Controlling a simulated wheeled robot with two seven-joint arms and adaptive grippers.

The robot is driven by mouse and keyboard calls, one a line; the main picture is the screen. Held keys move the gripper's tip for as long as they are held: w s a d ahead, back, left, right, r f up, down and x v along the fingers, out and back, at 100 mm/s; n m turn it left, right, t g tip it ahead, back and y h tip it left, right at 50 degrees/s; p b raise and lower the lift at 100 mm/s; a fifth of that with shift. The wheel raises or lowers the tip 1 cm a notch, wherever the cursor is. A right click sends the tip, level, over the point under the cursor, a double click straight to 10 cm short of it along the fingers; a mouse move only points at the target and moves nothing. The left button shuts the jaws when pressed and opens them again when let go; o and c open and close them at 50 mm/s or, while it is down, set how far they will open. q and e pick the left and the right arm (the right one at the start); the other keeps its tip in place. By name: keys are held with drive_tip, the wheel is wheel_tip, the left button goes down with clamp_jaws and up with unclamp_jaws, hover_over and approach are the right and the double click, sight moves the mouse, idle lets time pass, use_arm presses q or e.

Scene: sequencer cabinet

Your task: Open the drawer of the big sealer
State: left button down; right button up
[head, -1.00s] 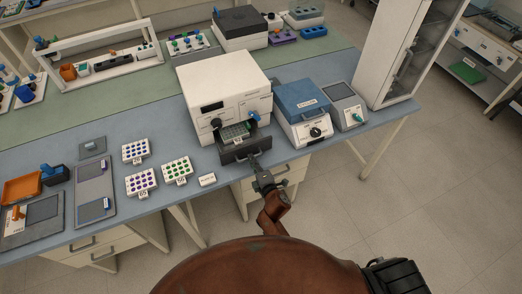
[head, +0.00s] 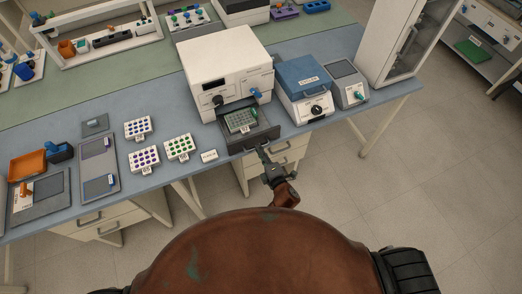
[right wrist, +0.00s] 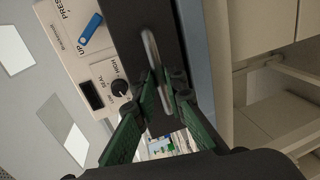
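The big sealer (head: 225,62) is a white box on the blue bench with a dark knob and a blue lever. Its dark drawer (head: 254,139) sticks out toward me, and a green well plate (head: 240,121) lies in it. My right gripper (head: 264,156) is at the drawer front. In the right wrist view, the fingers (right wrist: 160,88) of this gripper are closed around the metal handle (right wrist: 150,50) of the drawer. The sealer's knob (right wrist: 119,88) and blue lever (right wrist: 89,29) also show there. My left gripper is not in view.
A blue-lidded centrifuge-like device (head: 304,85) and a small grey device (head: 347,85) stand right of the sealer. Racks with coloured caps (head: 179,146) and a small white label block (head: 209,156) are to its left. The floor right of the bench is clear.

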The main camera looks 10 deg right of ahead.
drive_tip(key=o, duration=0.4)
drive_tip(key=shift+c, duration=0.2)
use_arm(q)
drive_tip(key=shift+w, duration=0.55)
use_arm(e)
drive_tip(key=v, duration=1.2)
drive_tip(key=shift+f, duration=0.1)
